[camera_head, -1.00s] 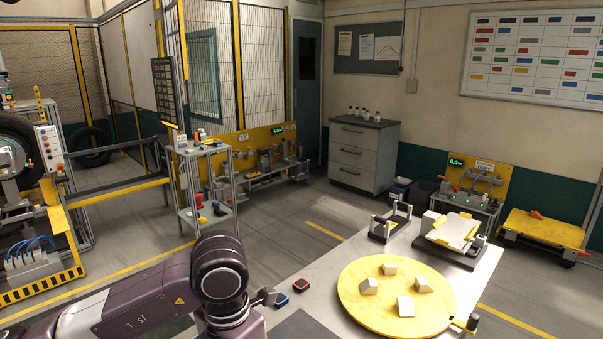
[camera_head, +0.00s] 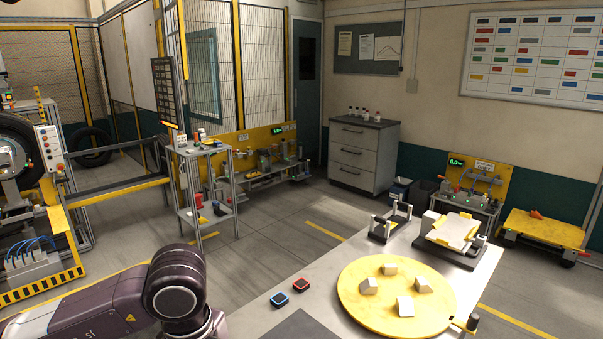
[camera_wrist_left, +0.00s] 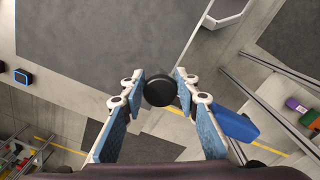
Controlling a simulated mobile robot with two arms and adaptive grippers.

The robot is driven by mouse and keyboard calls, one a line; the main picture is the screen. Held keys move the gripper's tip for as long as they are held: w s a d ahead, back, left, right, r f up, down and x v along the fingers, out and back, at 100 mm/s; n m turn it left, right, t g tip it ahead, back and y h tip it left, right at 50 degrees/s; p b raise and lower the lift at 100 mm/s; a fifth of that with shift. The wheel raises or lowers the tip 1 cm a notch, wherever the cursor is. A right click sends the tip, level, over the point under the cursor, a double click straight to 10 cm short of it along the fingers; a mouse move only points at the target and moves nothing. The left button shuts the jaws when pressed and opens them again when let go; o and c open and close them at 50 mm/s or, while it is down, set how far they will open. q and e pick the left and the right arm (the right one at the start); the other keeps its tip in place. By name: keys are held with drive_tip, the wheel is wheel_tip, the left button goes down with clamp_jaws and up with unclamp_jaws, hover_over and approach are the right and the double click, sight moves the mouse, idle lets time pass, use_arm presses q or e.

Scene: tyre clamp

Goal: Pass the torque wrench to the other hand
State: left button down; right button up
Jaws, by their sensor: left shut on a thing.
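In the left wrist view my left gripper (camera_wrist_left: 160,92) has its two blue-padded fingers closed around a dark piece with a round black end (camera_wrist_left: 160,89). I take this to be the torque wrench, seen nearly end-on, so most of its length is hidden. A blue part (camera_wrist_left: 237,125) sticks out beyond the right finger; I cannot tell whether it belongs to the wrench. In the head view only my left arm shows at the bottom left, and its gripper is out of the picture. My right gripper is in neither current view.
The grey worktable (camera_head: 345,260) carries a yellow round plate (camera_head: 385,322) with several blocks, a blue-edged box (camera_head: 279,299), a red-edged box (camera_head: 301,285) and a dark mat (camera_head: 300,326). A fixture with yellow clamps (camera_head: 455,230) stands at its far end.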

use_arm(q)
drive_tip(key=m, duration=0.2)
drive_tip(key=s+a+m, duration=0.1)
drive_tip(key=m, duration=0.1)
drive_tip(key=s+a+m, duration=0.1)
drive_tip(key=m, duration=0.2)
drive_tip(key=shift+a, duration=0.1)
drive_tip(key=shift+s+a+f+m, duration=0.1)
drive_tip(key=shift+s+a+m, duration=0.3)
drive_tip(key=shift+m, duration=0.9)
drive_tip(key=shift+s+a+r+m, duration=0.1)
drive_tip(key=shift+s+a+m, duration=0.3)
drive_tip(key=shift+m, duration=0.9)
drive_tip(key=shift+s+a+f+m, duration=0.1)
drive_tip(key=shift+s+a+m, duration=0.25)
drive_tip(key=shift+m, duration=0.95)
drive_tip(key=shift+d, duration=0.2)
